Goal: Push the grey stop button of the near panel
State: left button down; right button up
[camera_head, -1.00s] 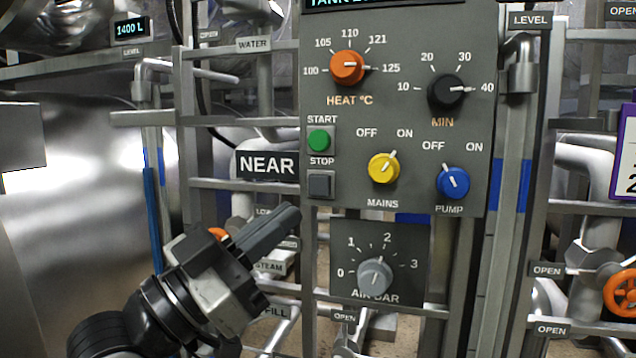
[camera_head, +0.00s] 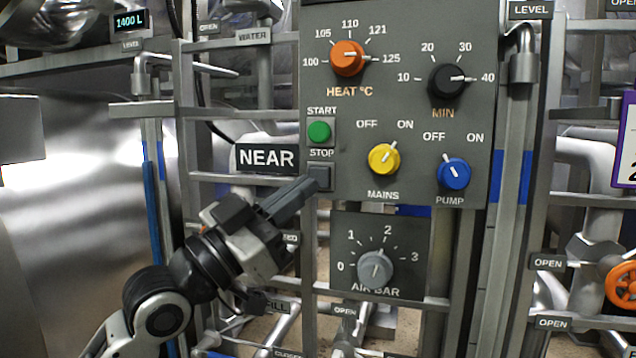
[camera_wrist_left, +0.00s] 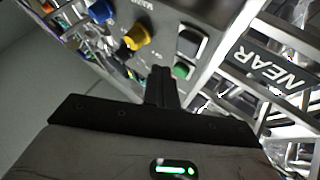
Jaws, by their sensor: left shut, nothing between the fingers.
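The grey stop button (camera_head: 320,173) sits under the STOP label on the near panel (camera_head: 350,188), below the green start button (camera_head: 319,132). My left gripper (camera_head: 309,186) is shut and empty. Its fingertips lie at the lower left of the stop button in the head view and cover its lower left part. Whether they touch it I cannot tell there. In the left wrist view the grey stop button (camera_wrist_left: 190,42) shows apart from the fingertips (camera_wrist_left: 161,74), with the green start button (camera_wrist_left: 180,70) beside them. My right gripper is not in view.
The NEAR sign (camera_head: 267,157) is left of the buttons, above my gripper. The yellow mains knob (camera_head: 384,158) and blue pump knob (camera_head: 453,173) are to the right. The air bar dial (camera_head: 375,268) is below. Metal rails and pipes surround my left arm.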

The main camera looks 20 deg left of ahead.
aim_at(319, 177)
pick_arm(q)
jog(key=shift+w, duration=1.2)
dwell(1.1)
jog(key=shift+w, duration=0.15)
jog(key=shift+w, duration=0.3)
dwell(0.4)
